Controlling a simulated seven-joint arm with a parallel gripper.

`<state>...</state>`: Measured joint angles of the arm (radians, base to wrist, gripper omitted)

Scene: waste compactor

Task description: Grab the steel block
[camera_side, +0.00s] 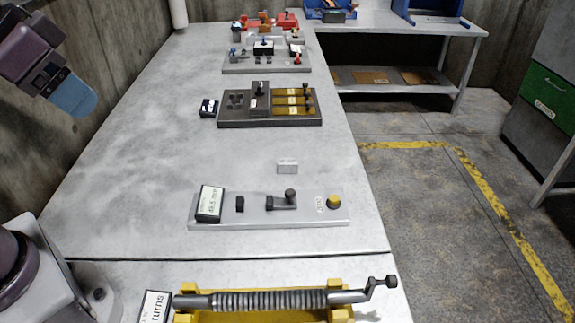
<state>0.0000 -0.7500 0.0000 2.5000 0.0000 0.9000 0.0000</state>
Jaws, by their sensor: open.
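The steel block (287,166) is a small, light grey block on the grey bench top. It sits just behind the light grey control panel (218,222), apart from it, with bare bench around its other sides. My gripper (73,97) is at the upper left, raised over the left side of the bench and far from the block. Its blue end points down and to the right. It is open and nothing shows in it; the gap between its fingers is hard to make out from this side.
The panel carries a display, a lever and a yellow button (334,202). A dark panel with brass strips (293,103) stands farther back. A yellow frame with a spring-wound crank shaft (270,299) is at the front. The left middle of the bench (130,150) is clear.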

